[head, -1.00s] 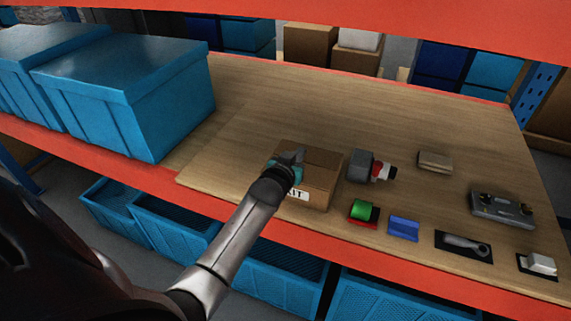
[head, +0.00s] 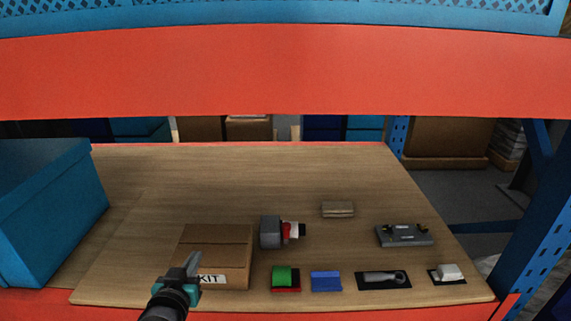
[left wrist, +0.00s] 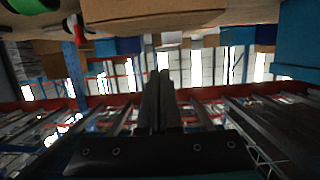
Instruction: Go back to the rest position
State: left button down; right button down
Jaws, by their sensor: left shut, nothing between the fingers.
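My left gripper (head: 191,266) is in the lower part of the head view, in front of the left part of a cardboard box marked KIT (head: 229,258). Its fingers are closed together and hold nothing. In the left wrist view the shut fingers (left wrist: 160,85) point upward in the middle, below the underside of a cardboard box (left wrist: 150,12). I cannot tell whether the gripper touches the box. My right gripper is in neither view.
On the wooden shelf board (head: 300,175) are a grey block with a red and white part (head: 271,232), a brown block (head: 338,209), a grey metal device (head: 404,235) and several small parts in front. A blue bin (head: 50,210) stands left. An orange beam (head: 280,72) crosses above.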

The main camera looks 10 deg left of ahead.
pick_arm(q)
jog(key=s+d+f+m+g+h, duration=0.2)
jog(key=s+d+f+g, duration=0.35)
jog(key=s, duration=0.65)
jog(key=s+d+f+m+g+h, duration=0.25)
jog(key=s+d+g, duration=0.35)
jog(key=s+d, duration=0.45)
notch_tip(320, 180, down, 29)
jog(key=s+a+b, duration=0.2)
jog(key=b, duration=0.7)
jog(key=s+a+f+g+b, duration=0.1)
jog(key=s+f+b, duration=0.4)
jog(key=s+f, duration=0.3)
jog(key=s+a+f+g+y+b, duration=0.1)
jog(key=s+f+b, duration=0.3)
jog(key=f, duration=1.2)
jog(key=s, duration=0.4)
jog(key=shift+s+a+b, duration=0.15)
jog(key=shift+b, duration=0.2)
jog(key=shift+f+m, duration=0.1)
jog(key=shift+m, duration=0.15)
